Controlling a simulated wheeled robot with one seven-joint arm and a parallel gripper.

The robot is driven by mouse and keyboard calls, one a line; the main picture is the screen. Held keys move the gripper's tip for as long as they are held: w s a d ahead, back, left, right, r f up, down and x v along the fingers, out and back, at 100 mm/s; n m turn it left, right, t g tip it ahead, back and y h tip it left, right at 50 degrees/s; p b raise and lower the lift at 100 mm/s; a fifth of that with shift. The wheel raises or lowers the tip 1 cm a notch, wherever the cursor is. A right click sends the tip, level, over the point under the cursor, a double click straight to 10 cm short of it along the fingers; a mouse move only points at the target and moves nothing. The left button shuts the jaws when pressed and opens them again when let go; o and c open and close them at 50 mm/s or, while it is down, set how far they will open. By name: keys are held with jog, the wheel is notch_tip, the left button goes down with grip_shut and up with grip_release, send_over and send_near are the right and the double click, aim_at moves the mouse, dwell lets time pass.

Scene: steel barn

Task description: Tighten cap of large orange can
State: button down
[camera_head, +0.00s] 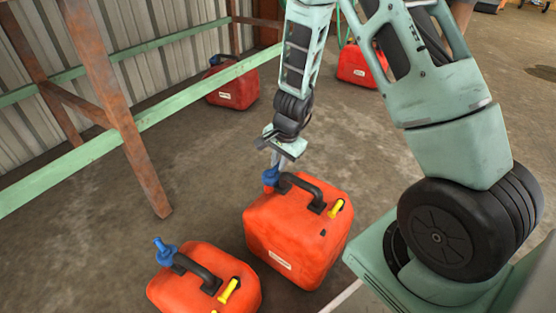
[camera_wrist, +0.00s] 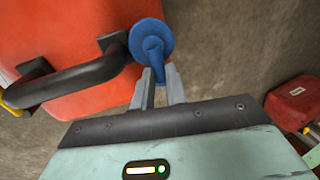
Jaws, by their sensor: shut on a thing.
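The large orange can (camera_head: 297,229) stands upright on the floor in the middle of the head view. It has a black handle, a yellow spout piece (camera_head: 336,209) on its right and a blue cap (camera_head: 270,177) at its far left corner. My gripper (camera_head: 277,163) reaches down from above onto this cap. In the wrist view, the blue cap (camera_wrist: 150,38) shows as a round disc with a raised grip, and my gripper (camera_wrist: 157,80) is shut on that grip. The can (camera_wrist: 62,32) fills the upper left of the wrist view. The finger tips partly hide the grip.
A smaller orange can (camera_head: 205,280) with a blue cap stands at the front left, close by. Two red cans (camera_head: 232,88) (camera_head: 358,66) stand farther back. A rusty post (camera_head: 118,105) and green rail (camera_head: 140,123) border the left. Bare concrete lies between.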

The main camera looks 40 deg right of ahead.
dwell(0.5)
jog(key=c, duration=1.4)
grip_release()
jog(key=s+d+r+p, duration=0.1)
jog(key=s+r+p, duration=0.2)
jog(key=r+p, duration=0.8)
notch_tip(320, 180, up, 6)
jog(key=shift+s+r, duration=0.1)
jog(key=shift+s, duration=0.1)
